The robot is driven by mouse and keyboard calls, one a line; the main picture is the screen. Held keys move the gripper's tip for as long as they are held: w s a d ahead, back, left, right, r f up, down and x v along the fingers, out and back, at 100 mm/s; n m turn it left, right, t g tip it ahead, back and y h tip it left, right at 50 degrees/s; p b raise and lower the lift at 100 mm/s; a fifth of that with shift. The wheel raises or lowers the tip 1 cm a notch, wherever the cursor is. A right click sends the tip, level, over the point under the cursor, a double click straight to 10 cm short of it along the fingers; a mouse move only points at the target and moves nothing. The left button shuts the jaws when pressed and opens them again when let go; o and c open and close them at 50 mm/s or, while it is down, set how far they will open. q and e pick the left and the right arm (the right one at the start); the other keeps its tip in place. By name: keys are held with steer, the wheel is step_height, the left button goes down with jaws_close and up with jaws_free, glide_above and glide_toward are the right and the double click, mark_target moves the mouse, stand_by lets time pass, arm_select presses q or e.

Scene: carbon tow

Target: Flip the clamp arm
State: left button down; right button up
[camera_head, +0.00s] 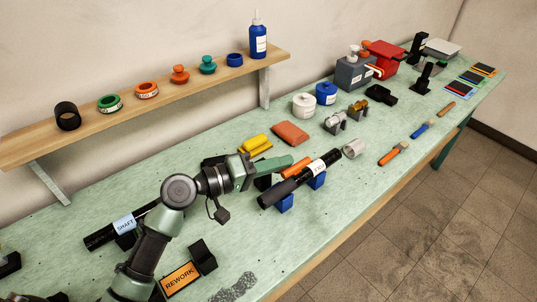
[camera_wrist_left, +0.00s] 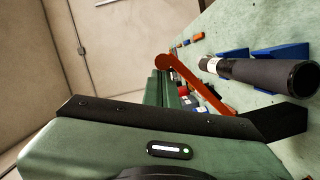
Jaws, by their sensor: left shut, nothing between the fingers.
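The orange clamp arm (camera_head: 298,168) shows in the head view just past my left gripper (camera_head: 288,161), partly hidden behind the gripper and a dark tube. In the left wrist view the clamp arm (camera_wrist_left: 205,88) is a long orange bar with a rounded end close to my left gripper's fingertips (camera_wrist_left: 163,76). Its lower end runs toward a black block (camera_wrist_left: 282,120). My left gripper is shut with nothing in it; whether it touches the bar I cannot tell. The dark labelled tube (camera_head: 300,180) lies on blue supports (camera_head: 284,202) beside the clamp arm. My right gripper is not in view.
A yellow item (camera_head: 255,143) and a rust-coloured block (camera_head: 290,133) lie behind the gripper. A grey ring (camera_head: 353,148) stands right of the tube. The bench front (camera_head: 345,205) is clear.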

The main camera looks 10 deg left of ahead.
arm_select(q)
steer(key=s+d+f+m+y+b, duration=0.2)
steer(key=d+f+m+b, duration=0.1)
steer(key=f+m, duration=0.3)
steer(key=shift+s+d+f, duration=0.2)
steer(key=shift+s+f, duration=0.2)
steer(key=shift+f, duration=0.65)
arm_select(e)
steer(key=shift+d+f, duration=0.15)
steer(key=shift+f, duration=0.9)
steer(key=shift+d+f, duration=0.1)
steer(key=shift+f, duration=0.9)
arm_select(q)
steer(key=shift+f, duration=0.1)
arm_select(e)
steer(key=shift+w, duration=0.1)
